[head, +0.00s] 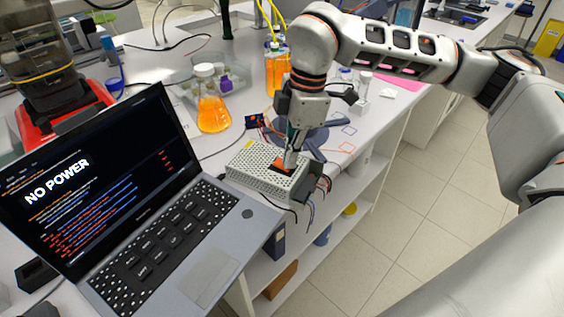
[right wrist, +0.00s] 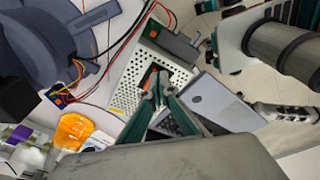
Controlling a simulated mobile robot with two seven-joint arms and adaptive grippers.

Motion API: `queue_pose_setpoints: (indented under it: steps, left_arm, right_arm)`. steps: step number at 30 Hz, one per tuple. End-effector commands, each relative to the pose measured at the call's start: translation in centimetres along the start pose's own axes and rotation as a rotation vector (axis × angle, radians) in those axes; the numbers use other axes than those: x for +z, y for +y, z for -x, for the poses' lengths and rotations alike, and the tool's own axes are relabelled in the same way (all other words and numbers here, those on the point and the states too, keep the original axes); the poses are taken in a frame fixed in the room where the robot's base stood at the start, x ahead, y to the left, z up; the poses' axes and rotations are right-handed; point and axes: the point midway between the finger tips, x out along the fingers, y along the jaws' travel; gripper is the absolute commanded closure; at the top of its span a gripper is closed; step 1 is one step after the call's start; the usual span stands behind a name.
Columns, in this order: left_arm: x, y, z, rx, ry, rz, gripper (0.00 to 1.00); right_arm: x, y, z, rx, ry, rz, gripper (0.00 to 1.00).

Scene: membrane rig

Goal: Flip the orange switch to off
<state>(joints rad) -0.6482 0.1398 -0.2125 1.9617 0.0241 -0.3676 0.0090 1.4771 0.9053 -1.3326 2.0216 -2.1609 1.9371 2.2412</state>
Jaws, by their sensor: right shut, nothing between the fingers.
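The orange switch (head: 280,166) sits on top of a perforated metal power supply box (head: 250,172) at the bench's front edge. My right gripper (head: 289,160) points down at it, shut and empty, its fingertips at the switch and partly hiding it. The switch also shows in the right wrist view (right wrist: 148,76), right beside the closed fingertips (right wrist: 158,88). Whether the tips touch it, and which way it is tipped, I cannot tell. The laptop (head: 95,180) left of the box shows "NO POWER" on its screen. My left gripper is not in view.
An orange-filled flask (head: 212,112) and an orange bottle (head: 277,70) stand behind the box. A small wired board (head: 256,121) and a dark blue-grey stand (head: 312,137) are close to it. Loose wires hang at the box's right end, over the bench edge.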

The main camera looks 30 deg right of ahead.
Motion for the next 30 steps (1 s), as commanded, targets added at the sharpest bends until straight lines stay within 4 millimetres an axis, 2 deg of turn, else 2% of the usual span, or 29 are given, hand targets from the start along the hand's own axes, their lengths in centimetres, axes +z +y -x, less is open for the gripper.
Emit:
queue_pose_setpoints:
  steps: [30]
  left_arm:
    - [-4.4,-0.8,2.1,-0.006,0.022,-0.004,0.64]
  right_arm:
    - [-1.0,0.0,6.8,0.001,0.000,0.000,1.00]
